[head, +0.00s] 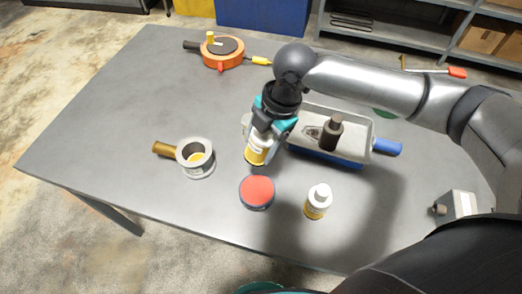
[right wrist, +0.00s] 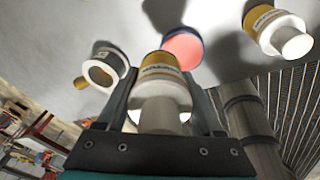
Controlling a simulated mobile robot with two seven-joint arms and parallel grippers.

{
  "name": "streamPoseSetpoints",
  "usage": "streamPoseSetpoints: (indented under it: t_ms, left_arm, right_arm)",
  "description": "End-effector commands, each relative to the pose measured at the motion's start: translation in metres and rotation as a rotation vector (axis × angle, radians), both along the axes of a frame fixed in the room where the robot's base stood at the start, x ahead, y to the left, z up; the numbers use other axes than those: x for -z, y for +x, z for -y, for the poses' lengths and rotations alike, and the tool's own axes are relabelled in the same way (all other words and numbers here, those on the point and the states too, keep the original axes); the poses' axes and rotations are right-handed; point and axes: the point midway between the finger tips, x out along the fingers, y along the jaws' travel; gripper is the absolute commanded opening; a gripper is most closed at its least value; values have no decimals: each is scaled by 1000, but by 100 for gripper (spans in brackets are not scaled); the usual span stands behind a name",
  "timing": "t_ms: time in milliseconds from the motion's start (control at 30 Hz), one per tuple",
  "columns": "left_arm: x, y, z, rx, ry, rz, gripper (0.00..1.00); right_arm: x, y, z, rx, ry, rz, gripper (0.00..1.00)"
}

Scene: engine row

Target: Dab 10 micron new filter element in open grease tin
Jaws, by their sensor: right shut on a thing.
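My right gripper (head: 268,136) is shut on a filter element (head: 256,153) with a white body and a yellow labelled band. The element's lettering is too small to read. In the right wrist view the element (right wrist: 161,82) sits between the two fingers, with its yellow end pointing away from the gripper. The open grease tin (head: 257,191), dark-sided with red grease, stands on the table just in front of the held element. It also shows in the right wrist view (right wrist: 183,48), beyond the element's yellow end. Element and tin look apart. My left gripper is out of view.
A second white-and-yellow element (head: 318,201) stands right of the tin. A grey housing (head: 195,157) with a brass fitting lies to the left. An orange round tool (head: 222,52) lies at the back.

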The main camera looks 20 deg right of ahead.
Motion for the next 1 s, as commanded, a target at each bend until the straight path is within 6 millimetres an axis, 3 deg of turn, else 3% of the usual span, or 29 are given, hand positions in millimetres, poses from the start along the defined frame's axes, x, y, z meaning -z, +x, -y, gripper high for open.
streamPoseSetpoints:
  t_ms: [300,500,767,1000]
  left_arm:
    - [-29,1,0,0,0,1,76]
    - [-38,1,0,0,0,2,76]
    - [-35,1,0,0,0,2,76]
    - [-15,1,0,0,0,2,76]
  right_arm:
    - [9,-17,-6,-473,67,-1,13]
    - [14,-25,-8,-664,93,-7,13]
    - [22,-28,-9,-731,101,-9,13]
    - [41,-28,-9,-730,100,-9,13]
